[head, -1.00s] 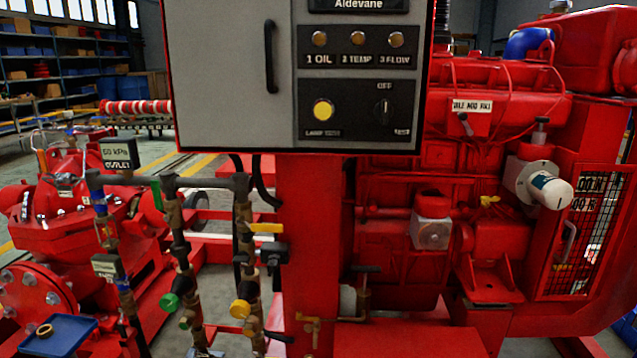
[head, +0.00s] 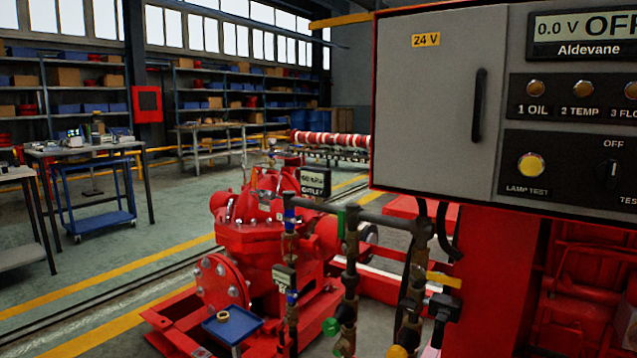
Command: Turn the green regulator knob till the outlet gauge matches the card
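The green regulator knob (head: 331,327) sits low on the pipework in the head view, left of the red panel post. The outlet gauge (head: 313,181) is a small dark display box above the pipes; its digits are too blurred to read surely. A second small display (head: 284,277) is lower on the left pipe. A yellow knob (head: 397,351) shows at the bottom edge on the pipe to the right. I cannot make out the card. Neither of my grippers is in view.
A grey control panel (head: 430,130) overhangs the pipes on the right. A blue tray (head: 232,325) with a brass ring stands at front left. A red pump (head: 247,235) is behind. Open floor and a workbench (head: 85,148) are at left.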

